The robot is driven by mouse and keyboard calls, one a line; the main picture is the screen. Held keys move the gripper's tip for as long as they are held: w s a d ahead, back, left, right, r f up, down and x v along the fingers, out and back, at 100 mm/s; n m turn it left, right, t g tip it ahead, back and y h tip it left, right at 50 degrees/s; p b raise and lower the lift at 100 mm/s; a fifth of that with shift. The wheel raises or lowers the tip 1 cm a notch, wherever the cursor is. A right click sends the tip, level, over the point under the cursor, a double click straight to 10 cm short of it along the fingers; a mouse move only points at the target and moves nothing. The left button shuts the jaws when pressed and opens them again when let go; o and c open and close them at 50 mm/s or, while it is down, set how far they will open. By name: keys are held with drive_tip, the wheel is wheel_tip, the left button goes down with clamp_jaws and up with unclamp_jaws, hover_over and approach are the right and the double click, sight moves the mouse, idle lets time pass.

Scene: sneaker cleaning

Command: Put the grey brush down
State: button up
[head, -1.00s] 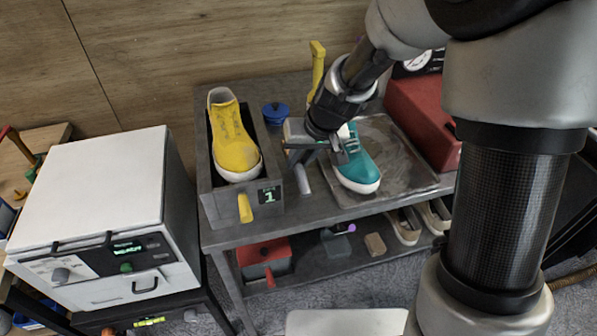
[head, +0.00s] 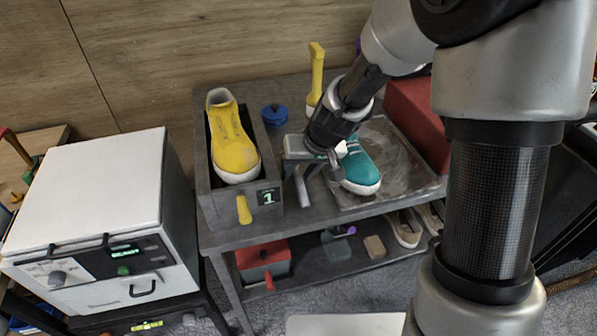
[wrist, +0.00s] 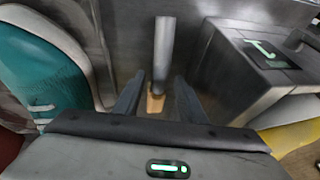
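The grey brush (head: 304,188) is on the table between the grey box and the teal shoe (head: 361,172). Its grey handle (wrist: 163,50) and tan bristle end (wrist: 155,103) show in the wrist view. My gripper (wrist: 160,92) has its fingers apart, one on each side of the brush, with gaps beside it. In the head view my gripper (head: 305,160) is over the table left of the teal shoe and hides part of the brush. I cannot tell whether the brush stands or leans.
The grey box (head: 206,185) with a yellow shoe (head: 233,150) is close on the left. A yellow brush (head: 317,75) stands behind, near a blue-lidded pot (head: 274,114). A red case (head: 415,120) is at the right. The teal shoe sits on a grey tray (head: 412,170).

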drive_tip(key=shift+r, duration=0.1)
drive_tip(key=shift+r, duration=0.25)
drive_tip(key=s+d+r+p, duration=0.1)
drive_tip(key=s+d+r, duration=0.25)
drive_tip(key=r, duration=0.25)
drive_tip(key=s+d+r+h, duration=0.1)
drive_tip(key=s+d+r, duration=0.1)
drive_tip(key=s+r, duration=0.3)
drive_tip(key=s+d+r+p, duration=0.1)
drive_tip(key=s+d+r, duration=0.15)
drive_tip(key=r, duration=0.45)
drive_tip(key=s+d+r+m+t+h, duration=0.1)
drive_tip(key=s+d+r, duration=0.1)
drive_tip(key=s, duration=0.3)
drive_tip(key=s+d+r+m+h, duration=0.1)
drive_tip(key=s+d, duration=0.3)
drive_tip(key=s, duration=0.2)
drive_tip(key=shift+s+r+m+t, duration=0.3)
drive_tip(key=shift+r+t, duration=0.05)
drive_tip(key=shift+t, duration=0.05)
